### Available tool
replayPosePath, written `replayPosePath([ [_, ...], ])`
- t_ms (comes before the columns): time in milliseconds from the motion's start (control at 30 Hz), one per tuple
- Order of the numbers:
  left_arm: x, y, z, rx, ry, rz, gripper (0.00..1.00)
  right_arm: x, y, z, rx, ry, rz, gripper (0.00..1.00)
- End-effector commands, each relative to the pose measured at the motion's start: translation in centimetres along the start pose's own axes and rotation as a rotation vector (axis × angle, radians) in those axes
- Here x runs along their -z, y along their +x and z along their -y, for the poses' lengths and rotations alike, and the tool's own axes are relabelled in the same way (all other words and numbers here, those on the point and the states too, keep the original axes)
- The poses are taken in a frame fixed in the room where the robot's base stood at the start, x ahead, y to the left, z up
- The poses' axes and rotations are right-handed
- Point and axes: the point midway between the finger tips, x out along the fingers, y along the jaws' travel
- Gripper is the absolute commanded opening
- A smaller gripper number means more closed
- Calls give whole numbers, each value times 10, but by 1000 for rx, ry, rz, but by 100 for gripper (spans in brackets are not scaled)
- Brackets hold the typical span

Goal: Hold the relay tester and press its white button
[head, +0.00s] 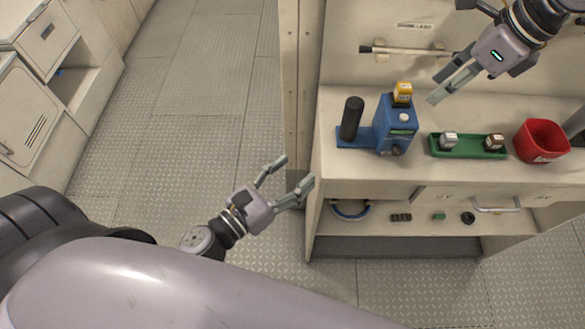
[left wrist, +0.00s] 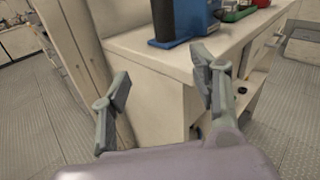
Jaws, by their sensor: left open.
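The relay tester (head: 393,127) is a blue box on the counter with a black upright handle (head: 351,118) on a blue foot at its left. Its white button (head: 404,117) shows on the upper face, and a yellow relay (head: 402,92) sits on top. In the left wrist view the tester (left wrist: 200,18) is at the top, cut off by the frame. My left gripper (head: 287,178) is open and empty, left of the counter's front corner and apart from the tester. My right gripper (head: 445,85) is above the counter, right of the tester; its fingers look close together and I cannot tell if they are apart.
A green tray (head: 467,154) with a grey and a brown relay stands right of the tester, then a red bin (head: 541,141). A rod (head: 405,50) is on the back panel. A lower shelf (head: 385,228) holds small parts. The floor at left is clear.

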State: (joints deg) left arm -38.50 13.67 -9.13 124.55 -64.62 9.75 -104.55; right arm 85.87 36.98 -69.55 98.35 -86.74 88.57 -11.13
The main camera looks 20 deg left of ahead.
Motion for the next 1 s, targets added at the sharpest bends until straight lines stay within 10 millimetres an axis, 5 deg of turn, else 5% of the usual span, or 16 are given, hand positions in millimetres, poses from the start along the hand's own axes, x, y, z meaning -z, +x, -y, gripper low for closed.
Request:
replayPosePath([
  [133,-21,-1,8,23,103,34,56,0,0,0,0,0,0,33],
  [367,-25,19,10,30,121,42,56,0,0,0,0,0,0,33],
  [1000,-29,125,12,24,116,41,56,0,0,0,0,0,0,33],
])
